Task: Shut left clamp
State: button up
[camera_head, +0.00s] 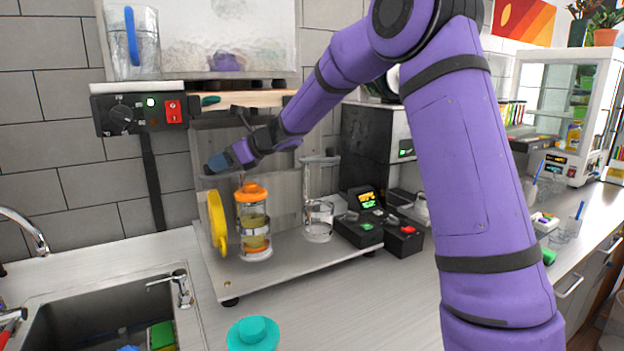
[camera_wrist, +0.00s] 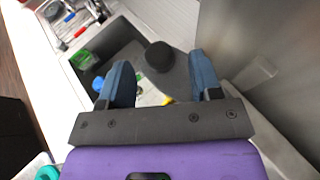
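The sealer stands on a silver base plate (camera_head: 290,278). A yellow curved part (camera_head: 217,223) stands upright at its left side; I cannot tell for sure whether it is the left clamp. Beside it is a clear cylinder with orange parts (camera_head: 252,193). A small yellow bit (camera_wrist: 167,101) shows between the fingers, mostly hidden.
A sink (camera_head: 100,315) with a tap (camera_head: 178,287) is at the front left. A control box (camera_head: 138,112) with a red switch is on the wall side above. A glass (camera_head: 318,220) and black boxes (camera_head: 360,230) stand to the right. A teal lidded object (camera_head: 253,333) is in front.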

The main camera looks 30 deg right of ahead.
jog(key=v, duration=0.8)
jog(key=shift+s+a+r, duration=0.15)
jog(key=shift+s+a, duration=0.15)
jog(key=shift+s, duration=0.15)
jog(key=s+d+n+g+h, duration=0.1)
jog(key=s+n+g+h, duration=0.2)
jog(key=s+n, duration=1.4)
jog(key=shift+s+r+n+h, duration=0.45)
jog(key=shift+s+h, duration=1.75)
jog(key=shift+s, duration=4.35)
